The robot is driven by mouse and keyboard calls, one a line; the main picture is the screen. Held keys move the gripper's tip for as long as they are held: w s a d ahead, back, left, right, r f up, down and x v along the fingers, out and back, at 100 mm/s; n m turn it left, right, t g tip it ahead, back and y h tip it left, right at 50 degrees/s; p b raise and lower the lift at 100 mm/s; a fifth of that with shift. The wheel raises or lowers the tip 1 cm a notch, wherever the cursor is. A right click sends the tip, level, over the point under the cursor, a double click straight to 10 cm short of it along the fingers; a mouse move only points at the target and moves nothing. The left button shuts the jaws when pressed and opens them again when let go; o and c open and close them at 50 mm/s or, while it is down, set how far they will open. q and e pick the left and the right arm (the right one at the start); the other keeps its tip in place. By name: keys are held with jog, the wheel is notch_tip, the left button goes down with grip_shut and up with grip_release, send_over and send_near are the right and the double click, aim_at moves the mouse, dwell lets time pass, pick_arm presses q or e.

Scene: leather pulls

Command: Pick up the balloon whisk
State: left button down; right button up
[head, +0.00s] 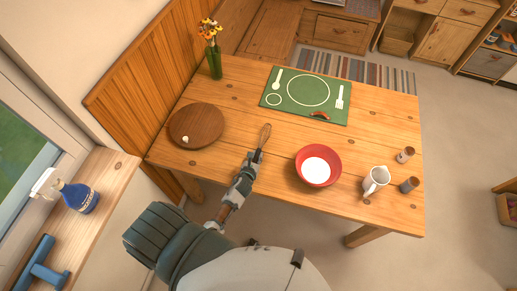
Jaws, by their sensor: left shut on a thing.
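The balloon whisk (265,134) has a wire head that points away from me, over the wooden table. My left gripper (255,158) is shut on the whisk's handle end, near the front edge of the table. The gripper hides most of the handle. I cannot tell whether the whisk touches the table top or is just above it. My right gripper is not in view.
A red bowl with white contents (318,166) stands right of the whisk. A round wooden board (196,126) with a small pale piece lies left. A green placemat (306,94), vase (214,62), white jug (376,180) and two shakers are on the table (378,125).

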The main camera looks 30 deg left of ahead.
pick_arm(q)
jog(key=shift+d+r, duration=0.15)
jog(key=shift+r, duration=0.45)
notch_tip(320, 180, up, 2)
jog(key=shift+r+p, duration=0.1)
jog(key=shift+p, duration=0.35)
jog(key=s+d, duration=0.2)
jog(key=s, duration=0.2)
jog(key=s+d+r+b, duration=0.1)
jog(key=s+d, duration=0.2)
jog(key=s, duration=0.1)
jog(key=s+d, duration=0.2)
jog(key=s, duration=0.2)
jog(key=shift+s+d+r, duration=0.2)
jog(key=shift+s+d, duration=0.05)
jog(key=shift+d, duration=0.15)
jog(key=shift+s+d+r+b, duration=0.15)
jog(key=shift+s+d+b, duration=0.15)
jog(key=shift+s+d, duration=0.15)
jog(key=shift+a, duration=0.2)
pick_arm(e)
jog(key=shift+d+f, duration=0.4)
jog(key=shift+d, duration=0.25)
pick_arm(q)
jog(key=shift+a, duration=0.15)
